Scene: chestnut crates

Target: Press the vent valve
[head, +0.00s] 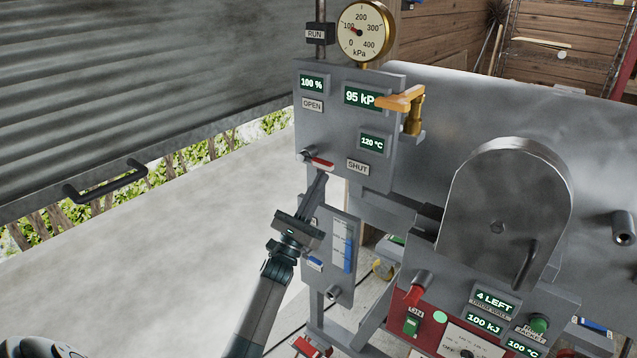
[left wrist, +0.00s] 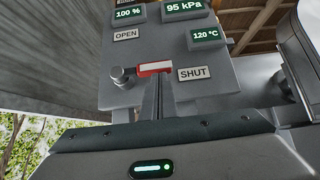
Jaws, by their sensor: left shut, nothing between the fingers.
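On the grey upright panel (head: 385,82) a short lever with a red-and-white grip (head: 318,162) sticks out rightward from a round pivot knob (left wrist: 120,75). An OPEN label (head: 312,104) is above it and a SHUT label (head: 357,167) is to its right. No label names the vent valve; this lever appears to be it. My left gripper (head: 317,182) is shut and empty, its fingertips just below the lever grip, which also shows in the left wrist view (left wrist: 155,69). I cannot tell whether they touch. My right gripper is not in view.
Displays read 100 % (head: 311,84), 95 kPa and 120 °C. A pressure gauge (head: 362,32) and an orange-handled brass valve (head: 413,115) stand above and right. A big metal vessel with a hatch (head: 500,215) fills the right.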

